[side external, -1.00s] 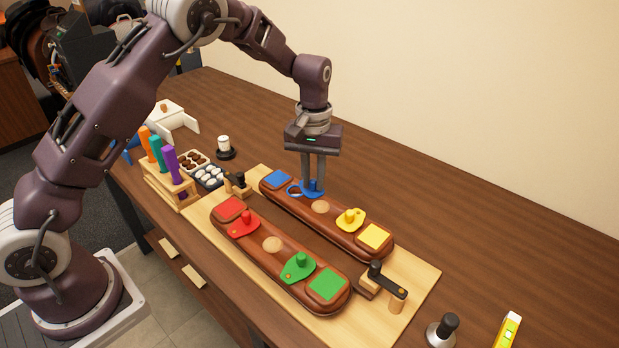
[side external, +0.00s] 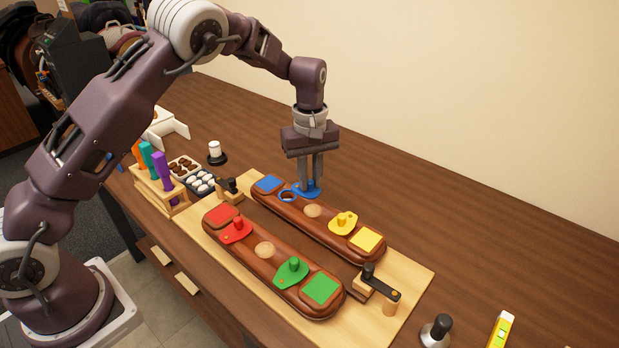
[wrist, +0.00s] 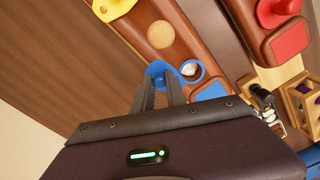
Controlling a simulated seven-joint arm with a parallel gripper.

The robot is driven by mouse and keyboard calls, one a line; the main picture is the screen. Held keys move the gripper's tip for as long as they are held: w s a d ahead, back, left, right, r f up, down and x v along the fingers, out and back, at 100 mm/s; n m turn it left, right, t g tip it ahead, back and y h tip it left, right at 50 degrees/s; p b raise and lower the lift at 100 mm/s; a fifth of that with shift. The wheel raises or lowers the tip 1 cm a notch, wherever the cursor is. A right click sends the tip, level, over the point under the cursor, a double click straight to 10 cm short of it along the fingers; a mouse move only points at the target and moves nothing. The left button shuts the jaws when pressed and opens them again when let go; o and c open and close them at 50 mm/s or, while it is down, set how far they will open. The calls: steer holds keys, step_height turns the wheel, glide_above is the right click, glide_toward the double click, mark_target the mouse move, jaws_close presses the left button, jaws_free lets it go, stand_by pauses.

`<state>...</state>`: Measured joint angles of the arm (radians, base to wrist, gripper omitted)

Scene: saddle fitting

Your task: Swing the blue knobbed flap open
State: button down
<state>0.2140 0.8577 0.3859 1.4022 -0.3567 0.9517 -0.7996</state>
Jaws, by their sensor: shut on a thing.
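The blue flap (side external: 308,191) is on the far brown saddle piece (side external: 331,226), toward its left end. My gripper (side external: 310,184) points down and is shut on the flap's knob, which the fingers mostly hide. A blue ring (side external: 287,197) lies just left of the flap, between it and the blue square pad (side external: 268,184). In the wrist view my fingertips (wrist: 161,84) meet the blue flap (wrist: 156,69). The blue ring (wrist: 192,71) there is largely uncovered, with something whitish inside.
A yellow flap (side external: 343,221) is on the same piece. The near piece has red (side external: 235,231) and green (side external: 291,271) knobbed flaps. Black-handled clamps stand at the board's left (side external: 229,188) and right (side external: 380,281). The table behind is clear.

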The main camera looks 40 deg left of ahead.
mark_target(310, 181)
stand_by(0.3)
steer(key=c, duration=1.3)
jaws_free()
steer(key=shift+c, duration=0.2)
step_height(310, 181, up, 7)
steer(key=shift+r, duration=0.1)
